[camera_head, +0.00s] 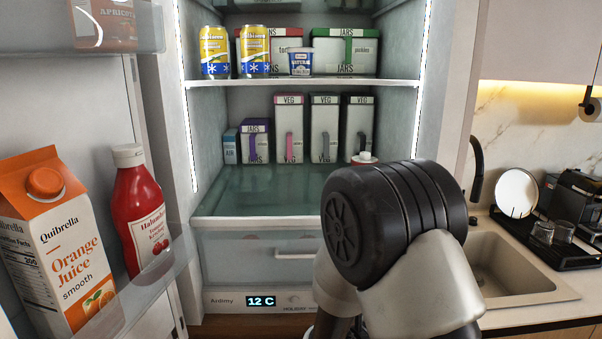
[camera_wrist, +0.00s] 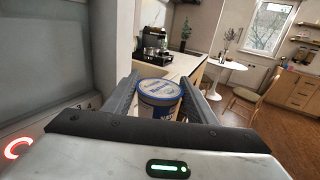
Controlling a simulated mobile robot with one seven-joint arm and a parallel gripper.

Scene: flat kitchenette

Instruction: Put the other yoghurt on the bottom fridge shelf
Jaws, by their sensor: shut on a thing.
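My gripper (camera_wrist: 160,92) shows in the wrist view, shut on a yoghurt tub (camera_wrist: 158,88) with a blue and white lid. The tub sits between the two dark fingers. In the head view my arm hides the gripper and this tub. Another yoghurt (camera_head: 300,63), small, white and blue, stands on the upper fridge shelf (camera_head: 300,82) beside the yellow cans. The bottom fridge shelf (camera_head: 262,192) is glass, with its front left part bare.
Veg and jars boxes (camera_head: 289,128) stand along the back of the bottom shelf. A white item with red (camera_head: 364,158) shows just above my arm, partly hidden. The open door at left holds orange juice (camera_head: 60,245) and ketchup (camera_head: 140,212). A sink (camera_head: 505,265) lies at right.

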